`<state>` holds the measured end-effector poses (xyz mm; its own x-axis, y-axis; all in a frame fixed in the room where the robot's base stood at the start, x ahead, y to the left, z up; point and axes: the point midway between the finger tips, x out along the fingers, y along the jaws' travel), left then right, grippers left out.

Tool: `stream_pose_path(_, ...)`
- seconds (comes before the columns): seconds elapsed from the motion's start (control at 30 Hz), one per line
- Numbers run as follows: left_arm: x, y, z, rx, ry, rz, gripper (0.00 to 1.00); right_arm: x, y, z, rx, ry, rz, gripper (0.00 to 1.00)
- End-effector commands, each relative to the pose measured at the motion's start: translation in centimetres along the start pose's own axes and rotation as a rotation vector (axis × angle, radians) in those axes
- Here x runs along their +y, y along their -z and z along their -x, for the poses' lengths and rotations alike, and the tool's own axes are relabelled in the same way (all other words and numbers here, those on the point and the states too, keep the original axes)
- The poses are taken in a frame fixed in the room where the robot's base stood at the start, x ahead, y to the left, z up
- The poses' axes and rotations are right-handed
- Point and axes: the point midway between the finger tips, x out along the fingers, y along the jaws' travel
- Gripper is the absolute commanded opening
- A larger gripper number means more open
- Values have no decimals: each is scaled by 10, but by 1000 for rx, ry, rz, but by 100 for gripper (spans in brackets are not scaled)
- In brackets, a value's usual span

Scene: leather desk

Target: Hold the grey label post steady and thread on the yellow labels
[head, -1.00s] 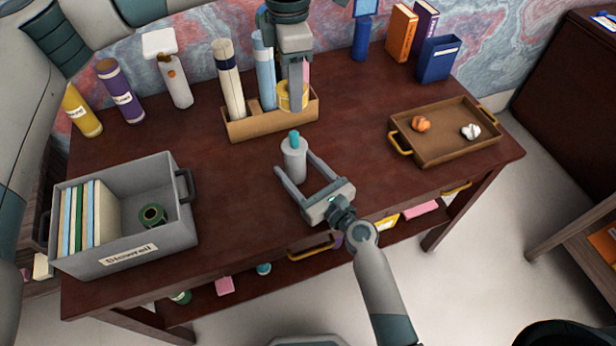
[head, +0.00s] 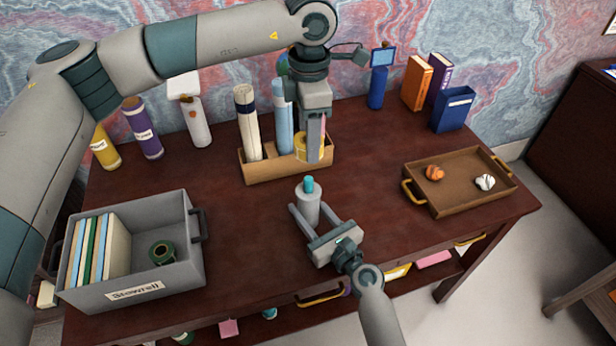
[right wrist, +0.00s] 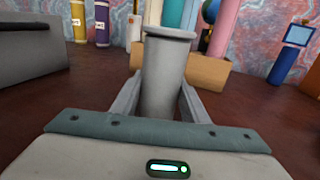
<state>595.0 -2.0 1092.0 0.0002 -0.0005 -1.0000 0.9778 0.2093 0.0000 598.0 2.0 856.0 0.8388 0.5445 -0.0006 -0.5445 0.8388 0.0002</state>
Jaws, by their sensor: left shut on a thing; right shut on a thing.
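The grey label post (head: 309,207) stands upright on the desk with a teal tip. In the right wrist view the post (right wrist: 165,80) rises between two fingers. My right gripper (head: 306,216) is shut on the post, low down. My left gripper (head: 314,142) points down from above and is shut on the yellow labels (head: 301,147), a roll that its fingers partly hide. The roll is apart from the post, behind it, at the wooden holder (head: 270,167). I cannot tell whether it is clear of the holder.
The wooden holder has cream and blue rolls standing in it. A grey bin (head: 130,293) with folders and a green roll is at the left. A brown tray (head: 470,200) with two crumpled balls is at the right. Bottles and books line the back. Desk around the post is clear.

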Motion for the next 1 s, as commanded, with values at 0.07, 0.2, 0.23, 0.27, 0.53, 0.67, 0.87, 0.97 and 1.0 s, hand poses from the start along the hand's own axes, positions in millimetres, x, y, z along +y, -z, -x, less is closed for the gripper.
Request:
stream_pose_path(0.07,0,1,-16,3,3,29,17,0,0,0,0,0,0,16)
stream_pose_path(0.2,-1,1,-38,3,2,82,17,0,0,0,0,0,0,16)
stream_pose_path(0.23,-1,1,-41,3,2,90,17,0,0,0,0,0,0,16)
stream_pose_path(0.27,-1,1,-44,2,1,95,17,0,0,0,0,0,0,16)
stream_pose_path(0.53,0,0,-46,1,0,104,17,0,0,0,0,0,0,16)
stream_pose_path(0.67,0,0,-46,1,0,104,17,0,0,0,0,0,0,16)
stream_pose_path(0.87,0,0,-48,2,0,104,17,0,0,0,0,0,0,16)
stream_pose_path(0.97,0,0,-50,2,0,104,17,0,0,0,0,0,0,16)
stream_pose_path(1.0,0,0,-51,2,0,104,17,0,0,0,0,0,0,16)
